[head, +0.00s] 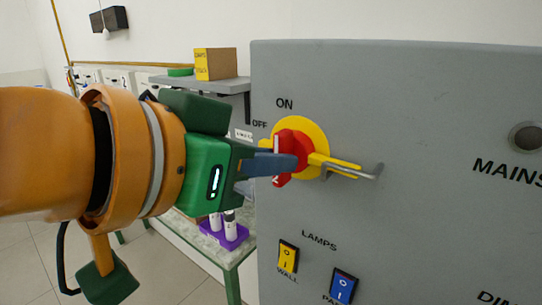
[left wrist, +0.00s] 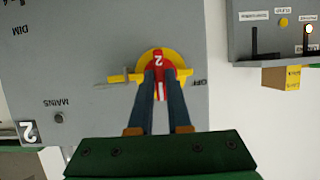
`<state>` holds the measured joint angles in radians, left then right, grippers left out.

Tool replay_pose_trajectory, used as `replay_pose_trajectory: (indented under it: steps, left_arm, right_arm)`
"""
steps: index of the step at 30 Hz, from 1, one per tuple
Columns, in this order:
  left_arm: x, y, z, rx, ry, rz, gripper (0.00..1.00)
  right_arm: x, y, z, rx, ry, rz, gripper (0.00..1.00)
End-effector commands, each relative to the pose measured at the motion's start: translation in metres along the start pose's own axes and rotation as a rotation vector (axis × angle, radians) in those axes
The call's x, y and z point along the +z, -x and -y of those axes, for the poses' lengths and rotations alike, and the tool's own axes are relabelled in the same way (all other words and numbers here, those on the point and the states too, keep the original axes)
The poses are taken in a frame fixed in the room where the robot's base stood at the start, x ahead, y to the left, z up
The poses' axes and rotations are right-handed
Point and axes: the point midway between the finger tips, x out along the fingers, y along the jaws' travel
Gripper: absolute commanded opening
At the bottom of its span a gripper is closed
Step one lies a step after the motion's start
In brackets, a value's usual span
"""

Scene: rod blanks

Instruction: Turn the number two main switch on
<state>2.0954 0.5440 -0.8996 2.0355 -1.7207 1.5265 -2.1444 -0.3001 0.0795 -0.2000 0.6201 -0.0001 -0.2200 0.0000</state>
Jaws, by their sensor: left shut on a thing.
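The number two main switch has a yellow disc (head: 315,133) and a red handle (head: 281,181) marked 2, on a grey panel (head: 420,110). ON is printed above it and OFF at its upper left. My left gripper (head: 277,163) is shut on the red handle from the left, its blue-grey fingers hiding part of it. In the left wrist view the inverted red handle (left wrist: 158,62) lies between the fingertips (left wrist: 159,75). The ON label is hidden there. My right gripper is not in view.
A yellow bar (head: 335,163) with a grey hook (head: 371,172) juts from the switch. The mains lamp (head: 525,137) looks dark. Yellow (head: 288,256) and blue (head: 342,286) lamp switches sit below. A shelf (head: 200,83) with a box (head: 216,64) is behind.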

Motion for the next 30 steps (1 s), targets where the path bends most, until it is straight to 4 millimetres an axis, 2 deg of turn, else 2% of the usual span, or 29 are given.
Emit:
replay_pose_trajectory:
  steps: [1, 3, 4, 14, 22, 25, 30]
  left_arm:
    - [-0.001, 0.000, 0.000, -0.001, -0.001, -0.004, 0.21]
    - [-0.001, 0.000, 0.000, -0.001, 0.000, -0.003, 0.40]
    - [-0.001, 0.000, 0.000, -0.001, 0.000, -0.003, 0.46]
    - [0.000, 0.004, 0.000, 0.000, 0.001, -0.003, 0.46]
    - [0.000, 0.057, 0.000, -0.001, 0.001, -0.006, 0.46]
    - [0.000, 0.068, 0.000, -0.001, 0.001, -0.003, 0.46]
    - [0.000, 0.071, 0.000, 0.000, 0.001, -0.001, 0.46]
  right_arm:
    - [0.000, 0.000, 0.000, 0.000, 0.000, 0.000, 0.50]
    - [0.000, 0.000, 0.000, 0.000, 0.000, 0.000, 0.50]
    - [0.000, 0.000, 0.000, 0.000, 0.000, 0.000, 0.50]
    - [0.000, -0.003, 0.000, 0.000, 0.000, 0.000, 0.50]
    - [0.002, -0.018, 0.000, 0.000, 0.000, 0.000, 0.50]
    - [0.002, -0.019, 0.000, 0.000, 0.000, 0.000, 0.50]
    - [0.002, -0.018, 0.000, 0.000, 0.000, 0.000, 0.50]
